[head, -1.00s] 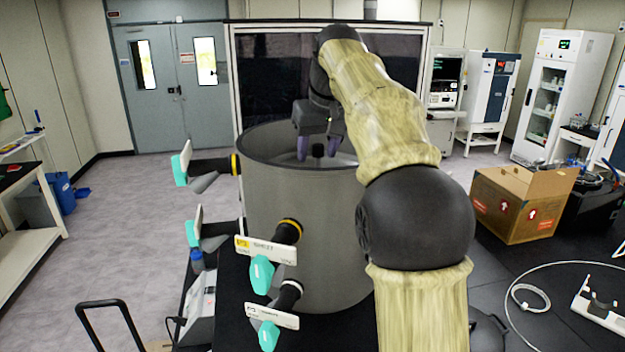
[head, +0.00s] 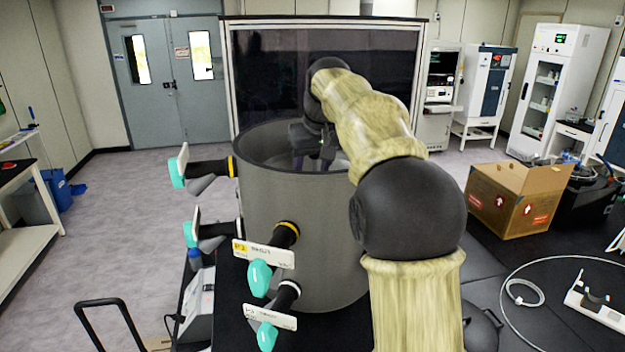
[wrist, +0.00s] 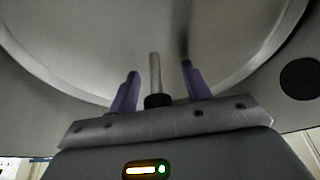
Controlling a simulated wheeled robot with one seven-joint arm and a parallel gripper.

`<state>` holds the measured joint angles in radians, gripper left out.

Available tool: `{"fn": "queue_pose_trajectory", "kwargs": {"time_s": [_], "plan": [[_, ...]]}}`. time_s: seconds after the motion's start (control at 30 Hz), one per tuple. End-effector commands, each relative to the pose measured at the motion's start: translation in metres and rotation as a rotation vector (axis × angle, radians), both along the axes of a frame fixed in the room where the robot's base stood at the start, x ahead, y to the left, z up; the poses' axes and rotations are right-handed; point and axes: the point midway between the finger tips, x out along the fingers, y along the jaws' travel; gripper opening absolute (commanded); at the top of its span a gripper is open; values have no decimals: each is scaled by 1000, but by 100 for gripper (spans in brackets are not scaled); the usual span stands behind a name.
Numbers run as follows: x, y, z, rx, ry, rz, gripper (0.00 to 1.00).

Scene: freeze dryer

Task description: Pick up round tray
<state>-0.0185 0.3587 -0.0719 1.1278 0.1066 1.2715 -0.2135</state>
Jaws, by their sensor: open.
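In the wrist view a large round pale-grey plate with a raised rim, which looks like the round tray (wrist: 90,45), lies inside the drum. A thin metal rod (wrist: 155,70) with a black knob (wrist: 157,101) rises from it. My gripper (wrist: 159,72) is open, with one purple finger on each side of the rod and knob; I see gaps on both sides. In the head view my gripper (head: 312,158) reaches down into the open top of the grey drum (head: 290,200). The drum wall hides the tray there.
Several valves with teal handles, such as this one (head: 259,277), stick out of the drum's left and front. The drum's rim (head: 262,168) surrounds my gripper. A dark round port (wrist: 300,78) shows in its wall. A cardboard box (head: 520,200) stands at right.

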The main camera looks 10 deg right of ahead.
Motion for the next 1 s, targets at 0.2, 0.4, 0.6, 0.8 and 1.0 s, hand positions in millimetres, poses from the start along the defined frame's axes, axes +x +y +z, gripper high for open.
{"fn": "queue_pose_trajectory", "kwargs": {"time_s": [0.2,0.4,0.6,0.8,1.0], "plan": [[0,-1,0,0,0,-2,19],[0,-4,1,0,-3,-7,0],[0,-4,2,0,-3,-7,0],[1,-1,8,0,-4,-1,0],[1,1,27,-1,-5,1,0]]}}
